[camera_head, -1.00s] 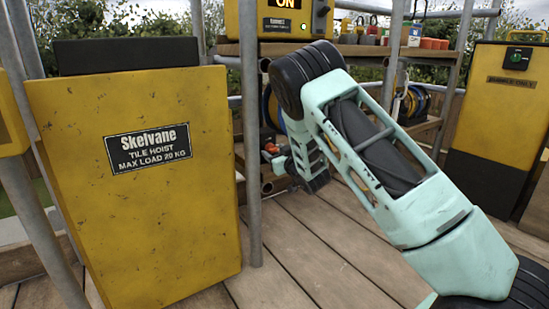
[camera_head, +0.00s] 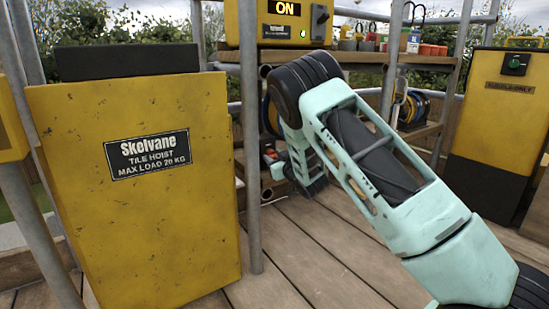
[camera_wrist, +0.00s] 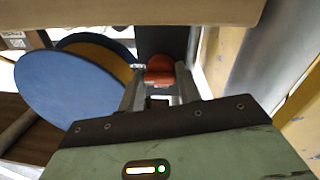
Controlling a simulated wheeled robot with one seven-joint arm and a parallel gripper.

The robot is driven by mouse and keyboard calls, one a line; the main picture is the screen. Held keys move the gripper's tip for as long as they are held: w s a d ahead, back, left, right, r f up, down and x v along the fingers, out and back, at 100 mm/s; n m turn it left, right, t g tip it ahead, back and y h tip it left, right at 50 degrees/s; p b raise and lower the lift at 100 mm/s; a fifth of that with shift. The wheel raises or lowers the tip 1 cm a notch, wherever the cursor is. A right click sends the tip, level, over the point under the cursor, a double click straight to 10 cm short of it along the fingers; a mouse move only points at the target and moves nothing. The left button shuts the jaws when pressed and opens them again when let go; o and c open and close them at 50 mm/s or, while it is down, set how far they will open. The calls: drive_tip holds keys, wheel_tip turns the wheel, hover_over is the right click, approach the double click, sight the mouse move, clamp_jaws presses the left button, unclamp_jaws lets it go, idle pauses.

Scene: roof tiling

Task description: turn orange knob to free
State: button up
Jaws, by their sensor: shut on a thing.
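The orange knob (camera_wrist: 160,70) is in the upper middle of the wrist view, in front of a dark upright surface. My gripper (camera_wrist: 159,84) is shut on it, with one finger on each side. The fingers hide part of the knob, and I cannot read its setting. In the head view a small orange-red spot (camera_head: 270,157) shows low under the shelf, left of my forearm.
A blue reel (camera_wrist: 75,95) is close to the left of my gripper. A pale beam (camera_wrist: 150,12) crosses above it. A yellow tile hoist (camera_head: 140,220) and a scaffold pole (camera_head: 251,150) stand to the left. A yellow cabinet (camera_head: 497,110) stands at the right. Plank floor (camera_head: 300,250) is clear.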

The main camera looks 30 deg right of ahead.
drive_tip(key=n, duration=0.2)
drive_tip(key=n+p, duration=0.1)
drive_tip(key=n, duration=0.2)
drive_tip(key=shift+a+f+p, duration=0.15)
drive_tip(key=shift+a+p, duration=0.05)
drive_tip(key=shift+p, duration=0.1)
drive_tip(key=n, duration=0.2)
drive_tip(key=n+p, duration=0.1)
drive_tip(key=n, duration=0.1)
drive_tip(key=shift+f+n+t+y, duration=0.1)
drive_tip(key=shift+n+t+y, duration=0.2)
drive_tip(key=n+p, duration=0.1)
drive_tip(key=n, duration=0.3)
drive_tip(key=shift+s+f+n+p, duration=0.1)
drive_tip(key=shift+n+p, duration=0.25)
drive_tip(key=shift+n, duration=0.05)
drive_tip(key=shift+d+n+y+p, duration=0.15)
drive_tip(key=shift+n+y+p, duration=0.25)
drive_tip(key=shift+n, duration=1.5)
drive_tip(key=shift+f, duration=0.1)
drive_tip(key=o, duration=0.9)
drive_tip(key=shift+d+r, duration=0.1)
drive_tip(key=shift+r, duration=0.1)
